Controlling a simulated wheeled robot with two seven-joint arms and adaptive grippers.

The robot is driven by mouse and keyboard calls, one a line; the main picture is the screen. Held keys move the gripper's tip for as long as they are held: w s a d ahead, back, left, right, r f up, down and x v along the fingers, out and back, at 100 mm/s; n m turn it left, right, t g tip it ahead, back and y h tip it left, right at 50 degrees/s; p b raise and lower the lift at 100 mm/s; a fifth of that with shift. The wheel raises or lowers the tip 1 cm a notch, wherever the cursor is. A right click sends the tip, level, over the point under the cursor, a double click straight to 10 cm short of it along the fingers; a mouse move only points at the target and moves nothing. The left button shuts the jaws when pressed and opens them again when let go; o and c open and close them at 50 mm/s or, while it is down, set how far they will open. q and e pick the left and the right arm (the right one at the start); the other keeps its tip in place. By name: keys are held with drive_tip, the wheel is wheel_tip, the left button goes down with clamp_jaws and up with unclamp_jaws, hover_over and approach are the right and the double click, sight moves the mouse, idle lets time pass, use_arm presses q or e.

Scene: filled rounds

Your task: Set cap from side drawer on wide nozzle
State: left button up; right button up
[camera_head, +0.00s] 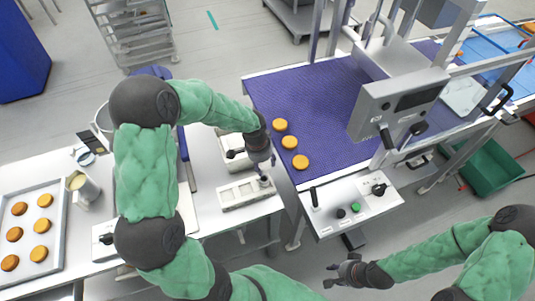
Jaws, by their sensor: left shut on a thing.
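My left gripper (262,170) points down at the right end of a white slotted block (238,194) on the white table. It is shut on a small pale thing (264,181), which looks like the cap but is mostly hidden by the fingers. Whether this thing touches the block I cannot tell. The wide nozzle is too small to make out. A white box (229,141) with a dark handle stands just behind the block, partly covered by my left arm; I cannot tell whether it is the side drawer. My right gripper (328,275) is open and empty, low at the front right.
A purple conveyor belt (310,105) carries three round buns (289,142) right of the table. A control panel (350,208) with knobs stands at its front. A tray (60,201) of buns and a cup (83,188) are at left. A gap separates table and conveyor.

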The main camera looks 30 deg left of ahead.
sight(264, 179)
use_arm(q)
drive_tip(key=shift+s+f+b, duration=0.25)
drive_tip(key=shift+f+b, duration=0.2)
drive_tip(key=shift+f, duration=0.2)
drive_tip(key=shift+w, duration=0.1)
drive_tip(key=shift+f+b, duration=0.1)
drive_tip(key=shift+b, duration=0.8)
drive_tip(key=shift+f+b, duration=2.5)
drive_tip(key=shift+f, duration=0.85)
drive_tip(key=shift+f, duration=0.25)
drive_tip(key=o, duration=1)
